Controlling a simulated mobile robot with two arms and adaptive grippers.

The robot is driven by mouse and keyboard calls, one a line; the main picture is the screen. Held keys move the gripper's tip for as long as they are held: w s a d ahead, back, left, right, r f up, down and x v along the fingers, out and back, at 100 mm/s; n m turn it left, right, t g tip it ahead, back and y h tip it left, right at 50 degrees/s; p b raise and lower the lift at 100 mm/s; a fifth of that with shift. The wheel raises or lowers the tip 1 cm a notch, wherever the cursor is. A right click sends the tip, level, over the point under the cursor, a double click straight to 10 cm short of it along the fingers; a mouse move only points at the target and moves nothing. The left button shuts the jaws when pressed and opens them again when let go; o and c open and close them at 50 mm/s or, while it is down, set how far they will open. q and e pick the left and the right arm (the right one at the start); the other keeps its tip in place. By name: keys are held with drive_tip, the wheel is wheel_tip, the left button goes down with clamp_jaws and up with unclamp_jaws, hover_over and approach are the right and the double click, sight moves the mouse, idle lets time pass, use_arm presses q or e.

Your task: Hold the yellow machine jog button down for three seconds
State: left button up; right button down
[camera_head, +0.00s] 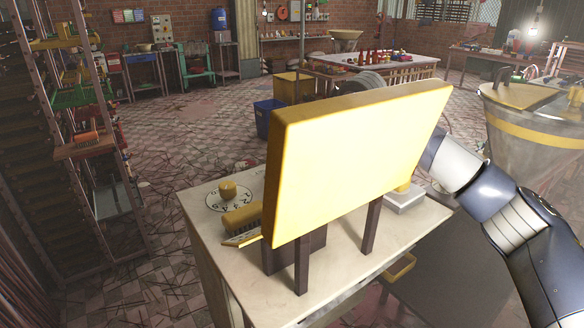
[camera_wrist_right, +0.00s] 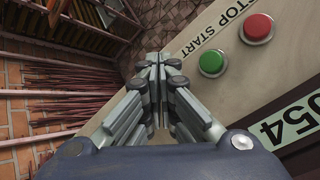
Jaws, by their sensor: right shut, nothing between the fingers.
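No button marked as jog can be made out. In the right wrist view my right gripper (camera_wrist_right: 160,62) is shut and empty, left of a green button (camera_wrist_right: 211,63) and a red button (camera_wrist_right: 258,28) lettered START and STOP. It touches neither in the picture. In the head view the panel hides this gripper. My left gripper is out of view.
A large yellow panel (camera_head: 350,155) on dark posts stands over the pale bench (camera_head: 225,275) and blocks much of it. A metal hopper (camera_head: 535,135) stands at right. A shelf rack (camera_head: 85,140) is at left. Open tiled floor lies between.

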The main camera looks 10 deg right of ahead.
drive_tip(key=shift+f+b, duration=0.45)
drive_tip(key=shift+f, duration=0.15)
idle(0.7)
idle(3.4)
drive_tip(key=shift+r+p, duration=0.55)
drive_tip(key=shift+r, duration=0.45)
drive_tip(key=shift+r+p, duration=1.55)
drive_tip(key=shift+r, duration=1)
drive_tip(key=shift+f, duration=0.1)
